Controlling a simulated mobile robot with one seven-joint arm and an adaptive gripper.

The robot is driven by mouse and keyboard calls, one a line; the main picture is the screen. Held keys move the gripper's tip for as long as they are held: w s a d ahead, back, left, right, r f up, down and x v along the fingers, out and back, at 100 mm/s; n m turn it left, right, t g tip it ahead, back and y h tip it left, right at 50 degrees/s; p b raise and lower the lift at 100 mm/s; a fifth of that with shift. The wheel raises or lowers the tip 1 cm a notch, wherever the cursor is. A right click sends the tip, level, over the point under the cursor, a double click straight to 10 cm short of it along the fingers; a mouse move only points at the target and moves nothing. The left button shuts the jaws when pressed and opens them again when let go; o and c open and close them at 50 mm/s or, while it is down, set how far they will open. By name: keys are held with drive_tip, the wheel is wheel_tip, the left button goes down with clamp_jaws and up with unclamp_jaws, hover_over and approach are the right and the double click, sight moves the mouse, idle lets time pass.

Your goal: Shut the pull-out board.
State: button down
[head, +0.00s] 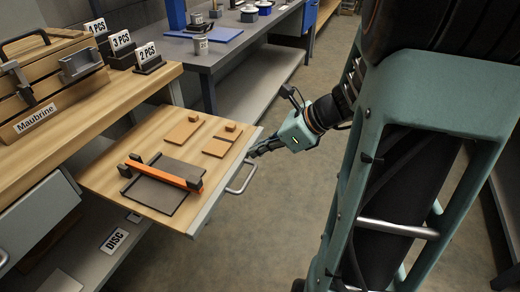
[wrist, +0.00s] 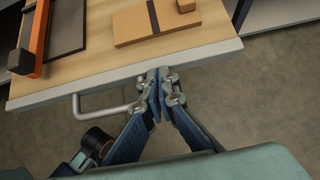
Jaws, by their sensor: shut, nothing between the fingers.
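The pull-out board (head: 133,197) is a wooden slab with a grey front edge and a metal bar handle (head: 243,178). It stands out from under the wooden bench top, in the left half of the head view. In the wrist view the board (wrist: 110,60) fills the upper part, with its handle (wrist: 100,112) at the front. My gripper (head: 252,153) is shut and empty at the board's front edge, beside the handle's far end. In the wrist view the gripper's fingertips (wrist: 163,78) are together at the front edge, right of the handle; I cannot tell if they touch it.
On the board lie a dark tray (head: 150,194) with an orange bar (head: 165,175) and several brown blocks (head: 181,133). The bench (head: 85,105) carries a wooden rack and number cards. A grey drawer (head: 38,215) is at the left. The floor before the board is clear.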

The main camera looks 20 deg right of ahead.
sight(158, 126)
drive_tip(key=w+a+p, duration=0.4)
drive_tip(key=w+a, duration=0.6)
drive_tip(key=w+a+p, duration=0.4)
drive_tip(key=w+a, duration=0.7)
drive_tip(key=shift+w+a+r, duration=0.1)
drive_tip(key=shift+w+a, duration=0.1)
drive_tip(key=shift+a, duration=0.05)
